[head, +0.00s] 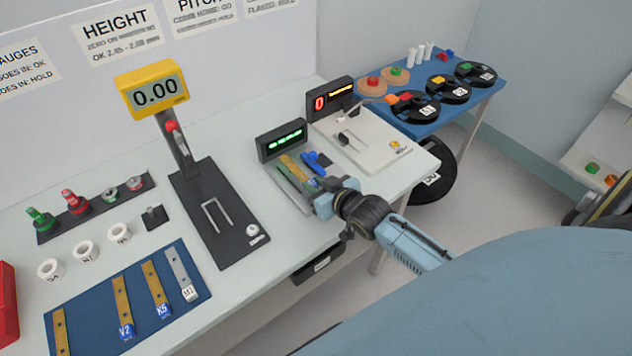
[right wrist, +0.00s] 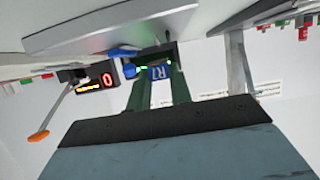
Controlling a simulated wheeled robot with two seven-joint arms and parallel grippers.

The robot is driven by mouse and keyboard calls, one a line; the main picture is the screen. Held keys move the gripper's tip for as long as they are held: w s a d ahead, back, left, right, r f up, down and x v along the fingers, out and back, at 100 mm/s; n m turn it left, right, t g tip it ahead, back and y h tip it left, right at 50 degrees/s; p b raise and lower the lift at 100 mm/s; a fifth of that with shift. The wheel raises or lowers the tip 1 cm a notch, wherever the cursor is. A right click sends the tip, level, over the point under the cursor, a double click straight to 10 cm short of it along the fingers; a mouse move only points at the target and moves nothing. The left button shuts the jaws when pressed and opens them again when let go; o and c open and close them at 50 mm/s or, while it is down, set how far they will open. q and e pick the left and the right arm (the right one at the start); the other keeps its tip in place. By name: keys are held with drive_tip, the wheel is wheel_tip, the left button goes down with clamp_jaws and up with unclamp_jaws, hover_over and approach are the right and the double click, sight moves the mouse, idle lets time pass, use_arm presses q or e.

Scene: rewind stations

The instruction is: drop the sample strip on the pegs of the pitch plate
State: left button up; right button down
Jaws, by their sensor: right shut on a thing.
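The sample strip (head: 294,169) is a narrow yellow-brass strip over the pitch plate, the grey plate (head: 284,183) in front of the box with the green display. Its blue end tag, marked R1, shows between the fingers in the right wrist view (right wrist: 160,73). My right gripper (head: 318,191) is shut on the tagged end of the strip, at the near side of the plate. I cannot see the pegs, and I cannot tell whether the strip touches the plate. A blue part (head: 315,160) is beside the strip on the right. My left gripper is not in view.
The green display box (head: 282,140) stands just behind the plate. A white fixture (head: 372,146) with a red-lit display (head: 331,99) is to the right. The height gauge (head: 157,93) stands left. A blue mat (head: 96,318) with several strips lies front left.

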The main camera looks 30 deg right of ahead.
drive_tip(key=shift+f, duration=0.6)
drive_tip(key=shift+r+p, duration=0.1)
drive_tip(key=shift+p, duration=0.55)
idle(1.3)
drive_tip(key=shift+f+b, duration=0.85)
drive_tip(key=shift+f, duration=0.35)
drive_tip(key=c, duration=1.2)
unclamp_jaws()
drive_tip(key=shift+s, duration=0.1)
drive_tip(key=p+v, duration=0.1)
drive_tip(key=v, duration=1.2)
drive_tip(key=shift+s+p, duration=0.1)
drive_tip(key=shift+p, duration=0.3)
drive_tip(key=shift+a, duration=0.1)
